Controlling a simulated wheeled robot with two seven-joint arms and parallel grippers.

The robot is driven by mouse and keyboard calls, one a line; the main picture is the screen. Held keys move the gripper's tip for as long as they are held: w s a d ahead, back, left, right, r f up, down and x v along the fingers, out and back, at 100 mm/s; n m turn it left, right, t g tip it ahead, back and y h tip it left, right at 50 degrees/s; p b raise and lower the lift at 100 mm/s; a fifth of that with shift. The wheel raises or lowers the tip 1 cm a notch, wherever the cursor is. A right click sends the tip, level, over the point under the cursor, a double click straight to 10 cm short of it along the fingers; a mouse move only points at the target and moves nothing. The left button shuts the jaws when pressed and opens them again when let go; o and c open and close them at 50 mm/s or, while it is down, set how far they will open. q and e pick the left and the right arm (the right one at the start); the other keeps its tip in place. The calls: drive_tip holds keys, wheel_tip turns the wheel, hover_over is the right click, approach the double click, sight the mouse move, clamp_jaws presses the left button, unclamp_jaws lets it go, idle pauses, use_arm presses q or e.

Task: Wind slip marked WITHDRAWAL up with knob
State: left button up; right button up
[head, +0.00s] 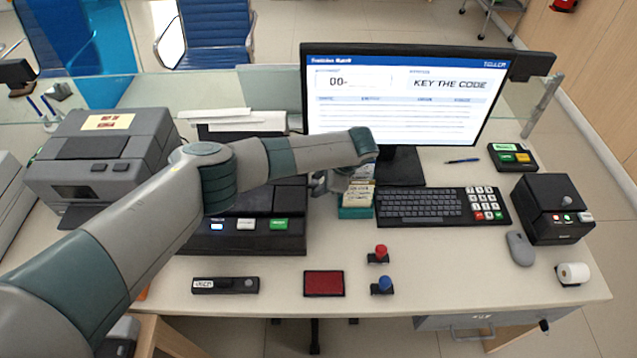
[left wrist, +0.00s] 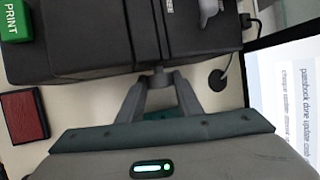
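The black printer (head: 250,228) stands on the counter behind my left forearm, with a row of lit buttons. Its dark housing fills the upper part of the left wrist view (left wrist: 95,35). My left gripper (head: 319,184) is at the printer's right side, partly hidden behind my arm. In the left wrist view its fingers (left wrist: 159,84) reach a small grey knob (left wrist: 158,71) on that side, one finger on each side of it. I cannot tell whether they press on it. No slip marked WITHDRAWAL is readable. My right gripper is not in view.
A teal box of cards (head: 355,212) stands close right of my gripper. The monitor (head: 400,100) and keyboard (head: 430,207) are farther right. A red pad (head: 323,283) and two stamps with red (head: 380,252) and blue (head: 384,284) knobs lie in front. White paper (head: 243,128) shows behind the printer.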

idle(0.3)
use_arm(q)
drive_tip(key=shift+s+t+p, duration=0.2)
drive_tip(key=shift+t+p, duration=0.55)
drive_tip(key=shift+t, duration=0.05)
drive_tip(key=shift+s+n+t+p, duration=0.15)
drive_tip(key=shift+n+t+p, duration=0.15)
drive_tip(key=shift+t+p, duration=0.25)
drive_tip(key=shift+s+f+t, duration=0.1)
drive_tip(key=shift+f+t, duration=0.15)
drive_tip(key=shift+t, duration=0.6)
drive_tip(key=shift+s+f+n+t+b, duration=0.1)
drive_tip(key=shift+f+n+t+b, duration=0.25)
drive_tip(key=shift+t, duration=0.85)
drive_tip(key=n+t+b, duration=0.1)
drive_tip(key=t+b, duration=0.1)
drive_tip(key=b, duration=0.2)
drive_tip(key=f+n+t+y+b, duration=0.1)
drive_tip(key=t+b, duration=0.2)
drive_tip(key=shift+s+f+y+b, duration=0.1)
drive_tip(key=shift+s+y+b, duration=0.05)
drive_tip(key=shift+y+b, duration=0.2)
drive_tip(key=shift+r+t+b, duration=0.25)
drive_tip(key=shift+t+b, duration=0.55)
drive_tip(key=shift+b, duration=0.15)
